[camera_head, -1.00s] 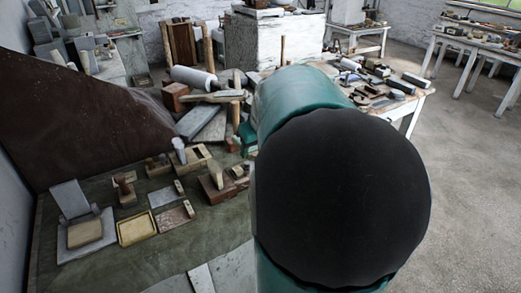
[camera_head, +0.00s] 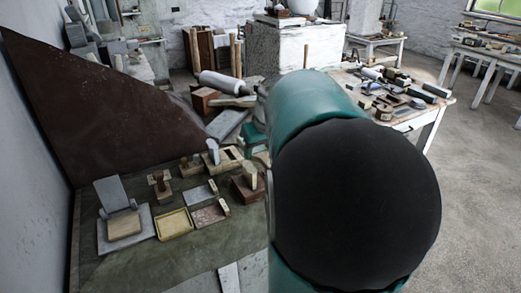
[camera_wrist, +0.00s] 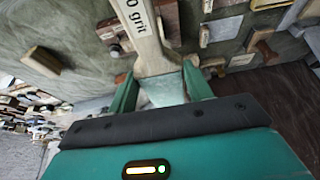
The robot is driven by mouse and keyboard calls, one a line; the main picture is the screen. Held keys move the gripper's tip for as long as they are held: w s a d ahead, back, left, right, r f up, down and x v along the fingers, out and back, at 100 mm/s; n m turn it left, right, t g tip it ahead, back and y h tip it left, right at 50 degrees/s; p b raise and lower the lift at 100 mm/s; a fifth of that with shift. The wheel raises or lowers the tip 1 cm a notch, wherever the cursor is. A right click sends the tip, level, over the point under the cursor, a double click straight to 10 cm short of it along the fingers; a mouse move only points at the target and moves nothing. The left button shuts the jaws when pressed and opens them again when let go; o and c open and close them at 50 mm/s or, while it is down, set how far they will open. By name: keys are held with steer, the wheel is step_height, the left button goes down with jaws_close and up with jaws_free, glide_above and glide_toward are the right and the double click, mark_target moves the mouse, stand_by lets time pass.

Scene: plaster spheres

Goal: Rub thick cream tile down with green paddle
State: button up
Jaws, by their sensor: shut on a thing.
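The thick cream tile (camera_head: 125,226) lies on a grey slab with an upright grey plate behind it, at the left of the bench in the head view. My gripper (camera_wrist: 160,86) shows in the wrist view, its green fingers shut on a pale paddle (camera_wrist: 147,38) whose visible side bears the print "0 grit". A pale green-grey surface shows between the fingers. The paddle's far end runs out of the frame, so I cannot see its rubbing face. In the head view my arm hides the gripper and paddle. I cannot make out the cream tile in the wrist view.
A shallow yellowish tray (camera_head: 174,224) lies right of the tile. Wooden blocks and handled tools, such as a brown block (camera_head: 246,189), stand further right. A dark brown sloped sheet (camera_head: 95,110) rises behind. The bench's green cloth (camera_head: 150,262) is bare in front of the tile.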

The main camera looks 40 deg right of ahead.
steer(key=shift+w+a+f, duration=0.15)
steer(key=shift+a+f, duration=0.2)
steer(key=shift+a, duration=0.05)
steer(key=shift+d+f, duration=0.35)
steer(key=shift+f, duration=0.55)
steer(key=shift+a+f, duration=0.15)
steer(key=shift+f, duration=1.9)
steer(key=shift+f, duration=0.4)
steer(key=shift+w, duration=0.1)
